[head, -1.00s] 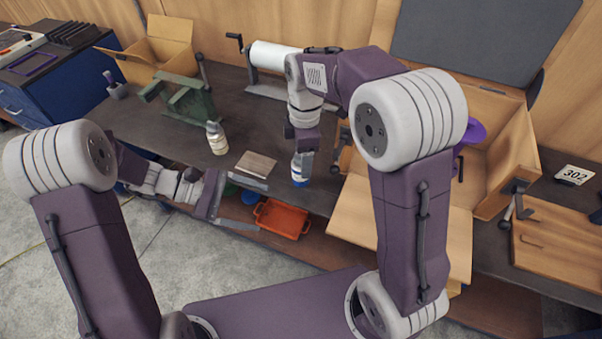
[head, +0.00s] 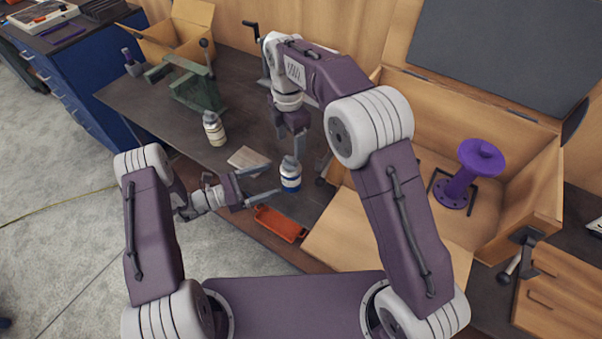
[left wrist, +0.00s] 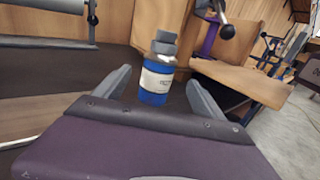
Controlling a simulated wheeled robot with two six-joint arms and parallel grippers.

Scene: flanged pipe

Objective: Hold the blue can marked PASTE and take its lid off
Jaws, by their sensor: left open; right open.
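The blue can (head: 290,182) with a white label band stands upright near the bench's front edge. Its grey lid (head: 289,162) is on top. My right gripper (head: 296,150) is open, pointing down just above and behind the lid; one finger is partly hidden.
A cream bottle (head: 214,130) and a flat pale block (head: 248,159) are on the bench left of the can. A green vise-like stand (head: 195,88) is farther back. An open wooden crate with a purple spool (head: 468,172) stands right.

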